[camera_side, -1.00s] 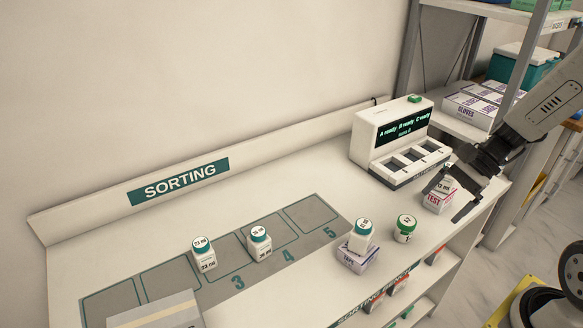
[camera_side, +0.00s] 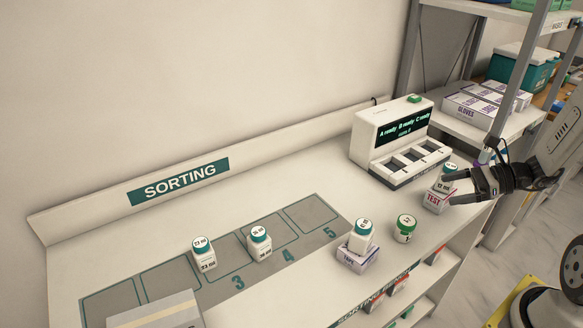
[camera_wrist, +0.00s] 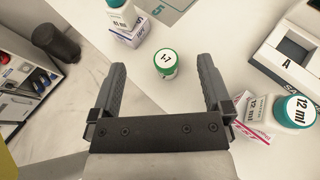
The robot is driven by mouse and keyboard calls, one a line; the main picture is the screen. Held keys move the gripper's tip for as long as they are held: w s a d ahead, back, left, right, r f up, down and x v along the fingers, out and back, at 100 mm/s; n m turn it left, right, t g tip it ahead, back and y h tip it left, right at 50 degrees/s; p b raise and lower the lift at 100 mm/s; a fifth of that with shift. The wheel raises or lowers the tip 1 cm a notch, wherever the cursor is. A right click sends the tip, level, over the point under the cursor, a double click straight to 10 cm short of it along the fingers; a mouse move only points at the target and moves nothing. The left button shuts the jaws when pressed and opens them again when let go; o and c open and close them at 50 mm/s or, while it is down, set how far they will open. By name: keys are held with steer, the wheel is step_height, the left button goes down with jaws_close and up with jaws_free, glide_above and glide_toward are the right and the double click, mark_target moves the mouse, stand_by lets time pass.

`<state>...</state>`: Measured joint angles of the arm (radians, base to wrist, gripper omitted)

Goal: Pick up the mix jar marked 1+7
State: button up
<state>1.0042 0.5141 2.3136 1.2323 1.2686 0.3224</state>
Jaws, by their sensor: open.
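The mix jar (camera_side: 405,229) is a short white jar with a green lid, upright on the bench right of the boxed bottle. In the wrist view the jar (camera_wrist: 166,64) shows between and beyond the fingertips, its lid mark looking like 1+7 but small. My gripper (camera_side: 452,189) is open and empty, lying nearly level beside the TEST box, right of the jar and apart from it. In the wrist view both fingers of my gripper (camera_wrist: 162,72) are spread wide.
A 12 ml bottle (camera_wrist: 299,110) stands on the TEST box (camera_side: 436,200), close to my fingers. Another bottle (camera_side: 361,233) stands on a TAPE box (camera_side: 357,257) left of the jar. Two bottles stand on the numbered mat (camera_side: 312,214). A display machine (camera_side: 400,140) stands behind.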

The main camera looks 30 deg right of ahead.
glide_toward(409, 229)
steer(key=f, duration=0.1)
steer(key=w+f, duration=0.2)
steer(key=shift+w+d+f, duration=0.2)
steer(key=shift+d+f, duration=0.05)
steer(key=shift+x, duration=1.3)
steer(key=shift+x, duration=2.6)
steer(key=shift+r, duration=0.15)
steer(key=c, duration=1.3)
steer(key=shift+r, duration=0.1)
steer(key=shift+w+r, duration=0.1)
steer(key=shift+r, duration=4.8)
